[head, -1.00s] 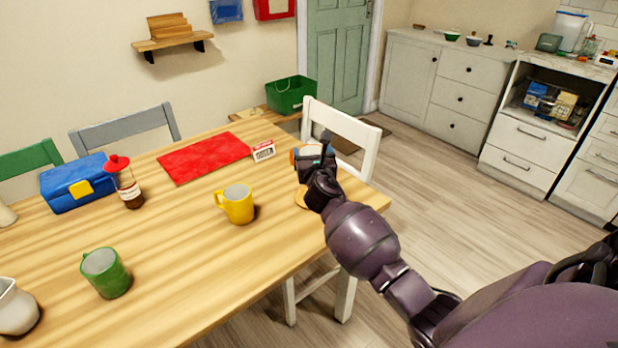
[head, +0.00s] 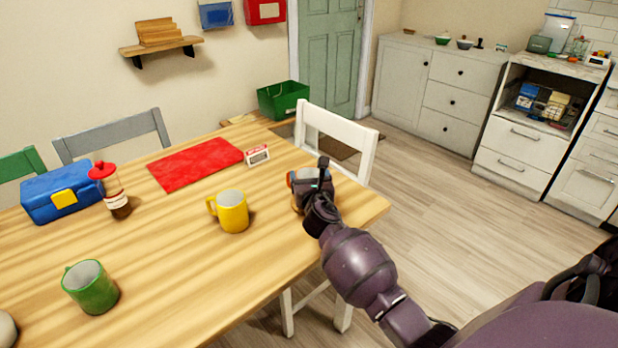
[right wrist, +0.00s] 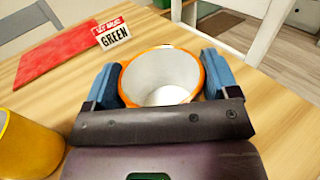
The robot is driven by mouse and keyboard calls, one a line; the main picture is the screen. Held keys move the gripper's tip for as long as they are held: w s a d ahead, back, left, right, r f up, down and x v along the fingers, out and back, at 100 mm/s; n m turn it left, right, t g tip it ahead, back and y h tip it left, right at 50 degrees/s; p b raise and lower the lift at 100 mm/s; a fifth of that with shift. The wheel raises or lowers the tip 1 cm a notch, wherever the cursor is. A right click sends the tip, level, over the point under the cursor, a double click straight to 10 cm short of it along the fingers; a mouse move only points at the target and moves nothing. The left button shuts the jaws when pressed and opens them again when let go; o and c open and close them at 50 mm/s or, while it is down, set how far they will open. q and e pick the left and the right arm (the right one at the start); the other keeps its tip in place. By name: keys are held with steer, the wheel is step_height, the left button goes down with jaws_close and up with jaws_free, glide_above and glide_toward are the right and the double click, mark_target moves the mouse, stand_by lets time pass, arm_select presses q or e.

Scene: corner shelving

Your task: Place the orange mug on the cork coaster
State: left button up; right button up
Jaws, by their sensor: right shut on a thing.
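The orange mug (head: 298,199) is near the right end of the wooden table in the head view, partly hidden behind my right gripper (head: 316,180). In the right wrist view the mug (right wrist: 162,82) shows its orange rim and white inside, upright between the two blue finger pads. My right gripper is shut on it. The cork coaster cannot be made out now; the mug and gripper cover the spot where a tan disc showed before. Whether the mug touches it cannot be told. My left gripper is not in view.
A yellow mug (head: 231,212) stands left of the orange one, and a green mug (head: 92,288) nearer left. A small sign (head: 257,155) reading "GREEN" stands by a red mat (head: 195,163). A white chair (head: 338,140) is close behind the table's right end.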

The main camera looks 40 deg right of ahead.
steer(key=shift+f, duration=0.1)
steer(key=o, duration=1.2)
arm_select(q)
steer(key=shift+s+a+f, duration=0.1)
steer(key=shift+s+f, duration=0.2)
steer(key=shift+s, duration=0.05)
arm_select(e)
steer(key=shift+o, duration=0.8)
steer(key=shift+s+a+r, duration=0.1)
steer(key=shift+s+r, duration=0.05)
steer(key=shift+r, duration=0.05)
arm_select(q)
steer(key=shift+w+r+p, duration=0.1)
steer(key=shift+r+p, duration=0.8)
steer(key=shift+p, duration=0.1)
arm_select(e)
steer(key=v, duration=1.1)
steer(key=shift+s+a+f, duration=0.1)
steer(key=shift+s+a, duration=0.05)
steer(key=shift+s, duration=0.15)
